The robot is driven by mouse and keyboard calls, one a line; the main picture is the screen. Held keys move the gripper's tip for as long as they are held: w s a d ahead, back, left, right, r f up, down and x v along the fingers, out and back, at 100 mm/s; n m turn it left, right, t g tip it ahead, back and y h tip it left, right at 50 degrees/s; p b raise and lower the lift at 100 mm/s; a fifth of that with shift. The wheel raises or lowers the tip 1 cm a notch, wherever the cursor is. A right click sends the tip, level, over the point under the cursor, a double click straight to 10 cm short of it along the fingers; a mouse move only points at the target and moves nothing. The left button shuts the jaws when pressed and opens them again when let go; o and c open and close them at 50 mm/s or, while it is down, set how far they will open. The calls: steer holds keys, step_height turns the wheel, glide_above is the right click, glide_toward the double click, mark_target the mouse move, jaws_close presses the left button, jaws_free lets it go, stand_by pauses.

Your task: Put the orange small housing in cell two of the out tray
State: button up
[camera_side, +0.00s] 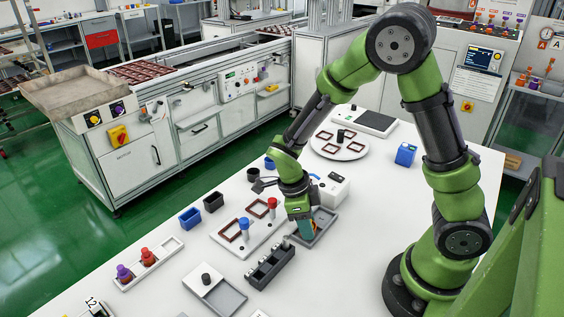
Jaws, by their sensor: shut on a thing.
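My gripper (304,231) points down at the near edge of a shallow grey tray (328,224). It is shut on a small piece showing a little teal and orange; the fingers hide most of it, so I cannot tell for sure that it is the orange small housing. I cannot tell whether the piece touches the tray. A white tray (168,247) at the left holds a purple-topped piece (124,272) and a red-orange piece (147,256). No label shows which tray is the out tray, and cell numbers cannot be read.
Beside my gripper stand a black block with sockets (268,268) and a white plate with brown frames and blue and red knobs (229,247). A two-part tray (229,299), blue bin (189,217), white box (334,188) and round turntable (351,152) are near.

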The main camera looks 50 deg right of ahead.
steer(key=shift+f, duration=0.5)
steer(key=o, duration=1)
steer(key=shift+s+a, duration=0.15)
steer(key=v, duration=1.2)
steer(key=s+r+n+t+y, duration=0.1)
steer(key=s+r+n+t, duration=0.1)
steer(key=n, duration=0.6)
steer(key=s+r+n+t+y, duration=0.1)
steer(key=s+r+n+t, duration=0.2)
steer(key=r+n, duration=0.3)
steer(key=s+r+n+t+y, duration=0.1)
steer(key=r+n+t, duration=0.3)
steer(key=n, duration=0.7)
steer(key=shift+s+a+r+t+y, duration=0.1)
steer(key=shift+s+a+t+y, duration=0.1)
steer(key=shift+s, duration=0.2)
steer(key=shift+s+a+r+t+y, duration=0.1)
steer(key=shift+s+a+t, duration=0.1)
steer(key=shift+s, duration=0.25)
